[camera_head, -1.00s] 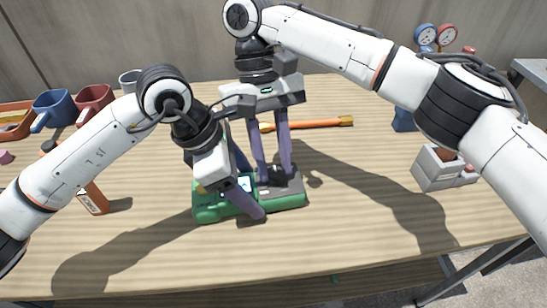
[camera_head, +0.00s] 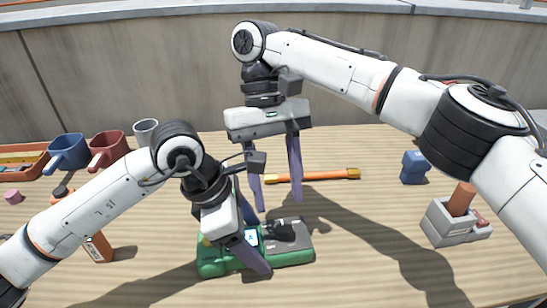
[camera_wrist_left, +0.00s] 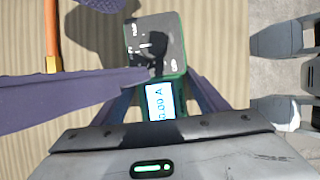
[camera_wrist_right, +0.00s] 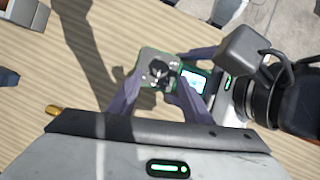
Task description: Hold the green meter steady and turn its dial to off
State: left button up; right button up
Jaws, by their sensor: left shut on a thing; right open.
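The green meter (camera_head: 292,259) lies on the table, its screen lit and its dark dial face at the right end. My left gripper (camera_head: 256,240) is shut across the meter's body near the screen, and its fingers hide part of it. In the left wrist view the lit screen (camera_wrist_left: 160,103) shows between the fingers, with the dial face (camera_wrist_left: 155,45) beyond. My right gripper (camera_head: 277,202) is open and empty, pointing down above the dial end, clear of it. In the right wrist view the dial (camera_wrist_right: 158,72) shows between its fingers; its exact setting is too small to read.
An orange bar (camera_head: 320,176) lies behind the meter. Blue (camera_head: 68,152), red (camera_head: 108,150) and grey (camera_head: 146,132) mugs stand at the back left. An orange tool (camera_head: 98,246) stands left of the meter. A grey box (camera_head: 450,228) and a blue object (camera_head: 415,167) are at right.

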jog(key=v, duration=0.7)
dwell(0.5)
